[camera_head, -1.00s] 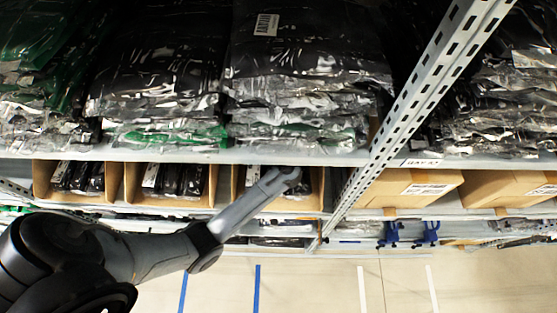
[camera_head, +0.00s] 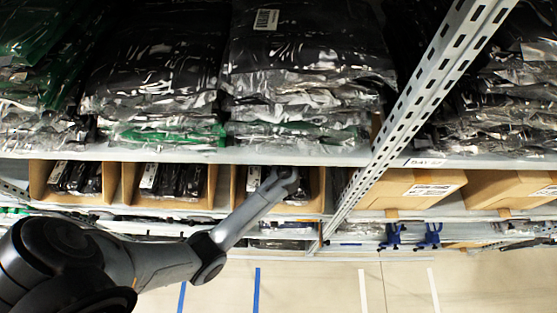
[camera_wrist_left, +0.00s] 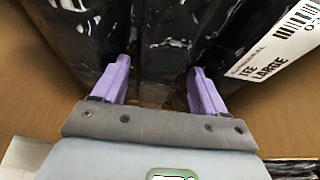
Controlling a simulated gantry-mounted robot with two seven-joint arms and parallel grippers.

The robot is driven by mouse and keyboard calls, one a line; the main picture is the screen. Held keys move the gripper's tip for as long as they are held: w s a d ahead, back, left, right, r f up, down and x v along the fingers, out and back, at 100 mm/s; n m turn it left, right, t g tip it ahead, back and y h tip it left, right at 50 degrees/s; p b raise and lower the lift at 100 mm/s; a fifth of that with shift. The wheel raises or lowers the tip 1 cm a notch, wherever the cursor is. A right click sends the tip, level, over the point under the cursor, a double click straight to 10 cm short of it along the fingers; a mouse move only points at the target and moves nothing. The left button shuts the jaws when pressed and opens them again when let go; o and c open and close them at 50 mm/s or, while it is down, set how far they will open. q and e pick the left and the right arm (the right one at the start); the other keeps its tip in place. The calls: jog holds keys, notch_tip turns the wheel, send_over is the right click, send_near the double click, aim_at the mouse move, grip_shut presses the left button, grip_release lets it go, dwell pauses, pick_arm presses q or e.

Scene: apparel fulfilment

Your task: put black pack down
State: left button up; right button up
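Black packs in clear wrap stand in the third cardboard box (camera_head: 319,190) from the left on the lower shelf. My left gripper (camera_head: 290,178) reaches into this box; its fingers are hidden in the head view. In the left wrist view its two purple fingers (camera_wrist_left: 160,78) are apart, with a shiny black pack (camera_wrist_left: 158,40) between and beyond them. I cannot tell whether they press on it. A black pack with a white size label (camera_wrist_left: 272,50) lies beside the right-hand finger. My right gripper is in neither view.
Two more boxes (camera_head: 128,185) with black packs stand to the left. Closed cartons (camera_head: 405,187) are right of a slotted metal post (camera_head: 420,95). Stacked wrapped garments (camera_head: 300,60) fill the shelf above. The shelf edge (camera_head: 230,157) runs just over the gripper.

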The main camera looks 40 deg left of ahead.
pick_arm(q)
jog(key=shift+r, duration=0.1)
jog(key=p+v, duration=0.3)
jog(key=v, duration=0.3)
jog(key=shift+r+p, duration=0.15)
jog(key=shift+p, duration=0.25)
jog(key=shift+s+d+r+p, duration=0.2)
jog(key=shift+r+p, duration=0.2)
jog(key=shift+r, duration=0.2)
jog(key=shift+s, duration=0.15)
